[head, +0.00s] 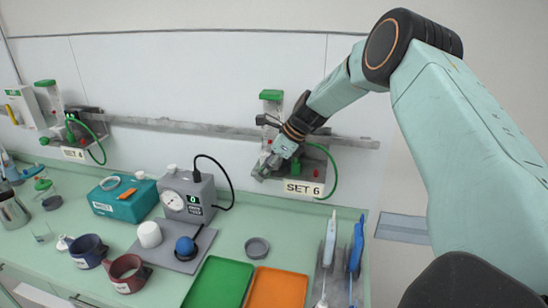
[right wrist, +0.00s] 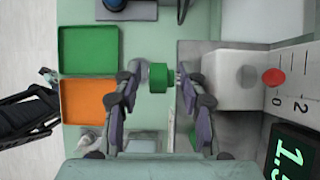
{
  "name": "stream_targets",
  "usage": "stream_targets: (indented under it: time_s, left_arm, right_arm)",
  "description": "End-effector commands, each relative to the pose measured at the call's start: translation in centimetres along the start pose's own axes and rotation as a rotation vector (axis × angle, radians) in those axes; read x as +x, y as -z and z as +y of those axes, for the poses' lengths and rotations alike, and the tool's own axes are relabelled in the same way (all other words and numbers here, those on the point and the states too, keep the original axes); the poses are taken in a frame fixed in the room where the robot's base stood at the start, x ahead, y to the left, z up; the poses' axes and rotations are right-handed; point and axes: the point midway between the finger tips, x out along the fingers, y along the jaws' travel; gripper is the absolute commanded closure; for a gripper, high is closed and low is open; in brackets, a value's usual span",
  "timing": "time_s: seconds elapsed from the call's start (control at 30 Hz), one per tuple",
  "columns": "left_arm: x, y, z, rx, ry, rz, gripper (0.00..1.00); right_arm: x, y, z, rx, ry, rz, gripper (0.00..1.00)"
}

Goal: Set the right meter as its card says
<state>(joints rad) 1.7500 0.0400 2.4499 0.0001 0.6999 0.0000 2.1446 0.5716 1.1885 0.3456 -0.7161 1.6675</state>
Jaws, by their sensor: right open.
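The right meter is on the wall rail in the head view, with a green top (head: 271,95) and a card (head: 303,188) reading "SET 6". My right gripper (head: 268,168) is at the meter, in front of its lower part. In the right wrist view a green knob (right wrist: 158,77) sits on a stem from the grey meter body (right wrist: 228,78). My open fingers stand on either side of the knob, with gaps visible. A red ball (right wrist: 274,77) shows by the scale marks 0 and 2. A partly cut-off green display (right wrist: 290,155) seems to read 1.5.
The left meter (head: 52,100) has a "SET 4" card. Below on the counter are a green tray (head: 220,285), an orange tray (head: 277,288), a grey gauge box (head: 187,196), a teal box (head: 124,200) and several cups. A green hose (head: 332,170) hangs beside the right meter.

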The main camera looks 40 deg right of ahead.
Motion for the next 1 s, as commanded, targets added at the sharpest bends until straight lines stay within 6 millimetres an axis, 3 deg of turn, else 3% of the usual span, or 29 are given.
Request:
stream_targets:
  time_s: [0.5, 0.7, 1.0]
  left_arm:
    - [0.0, 0.0, 0.0, 0.0, 0.0, 0.0, 0.6]
    - [0.0, 0.0, 0.0, 0.0, 0.0, 0.0, 0.6]
    - [0.0, 0.0, 0.0, 0.0, 0.0, 0.0, 0.6]
  right_arm:
    - [-9.3, -0.3, 0.2, -0.003, 0.0, -0.003, 0.58]
    - [-10.8, -0.2, 0.3, -0.002, -0.001, 0.0, 0.58]
    - [-10.9, -0.2, 0.3, -0.002, -0.001, 0.002, 0.58]
